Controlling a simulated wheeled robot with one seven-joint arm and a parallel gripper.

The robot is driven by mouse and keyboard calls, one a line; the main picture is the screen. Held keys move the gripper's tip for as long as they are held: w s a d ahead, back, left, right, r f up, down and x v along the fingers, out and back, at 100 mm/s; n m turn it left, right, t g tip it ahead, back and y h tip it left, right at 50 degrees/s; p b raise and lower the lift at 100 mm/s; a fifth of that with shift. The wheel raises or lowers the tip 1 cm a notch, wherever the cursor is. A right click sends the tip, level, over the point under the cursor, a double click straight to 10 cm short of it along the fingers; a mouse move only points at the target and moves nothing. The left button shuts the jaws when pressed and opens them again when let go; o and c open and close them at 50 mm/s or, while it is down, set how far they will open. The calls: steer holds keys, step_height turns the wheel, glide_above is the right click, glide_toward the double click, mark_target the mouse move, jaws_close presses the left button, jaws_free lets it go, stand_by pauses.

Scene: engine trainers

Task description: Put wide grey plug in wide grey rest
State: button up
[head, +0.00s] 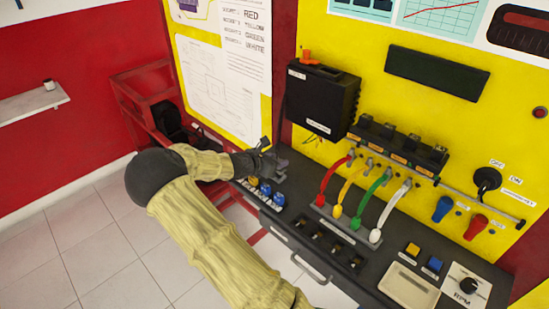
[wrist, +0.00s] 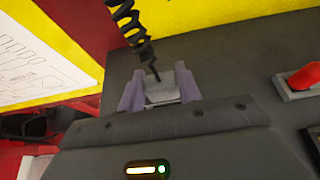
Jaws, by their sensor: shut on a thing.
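The wide grey plug (wrist: 162,92) is in the wrist view, a light grey block with a black coiled cable (wrist: 128,20) running up from it. My gripper (wrist: 160,95) is shut on it, one purple-grey finger on each side. In the head view my gripper (head: 268,162) is at the far left end of the dark bench, below the black box, and largely hides the plug. I cannot make out the wide grey rest for certain. I cannot tell whether the plug touches the bench or a rest.
The dark bench (head: 310,258) carries blue-topped parts (head: 265,190) just in front of my gripper. Red, yellow, green and white leads (head: 397,205) stand to the right. A black box (head: 320,97) hangs on the panel above. A red part (wrist: 303,77) shows at right in the wrist view.

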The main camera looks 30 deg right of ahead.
steer(key=shift+f+b, duration=0.55)
steer(key=shift+b, duration=0.2)
steer(key=shift+w+a+b, duration=0.1)
steer(key=shift+b, duration=0.35)
steer(key=shift+f+b, duration=0.65)
steer(key=shift+b, duration=0.25)
stand_by(1.0)
steer(key=o, duration=0.8)
steer(key=shift+c, duration=0.2)
steer(key=shift+w+r+p+v, duration=0.1)
steer(key=shift+r+p+v, duration=0.1)
steer(key=shift+v, duration=0.8)
steer(key=shift+w+r+p+v, duration=0.1)
steer(key=shift+w+p+v, duration=0.05)
steer(key=shift+v, duration=0.9)
steer(key=shift+s+r, duration=0.35)
steer(key=shift+a, duration=0.1)
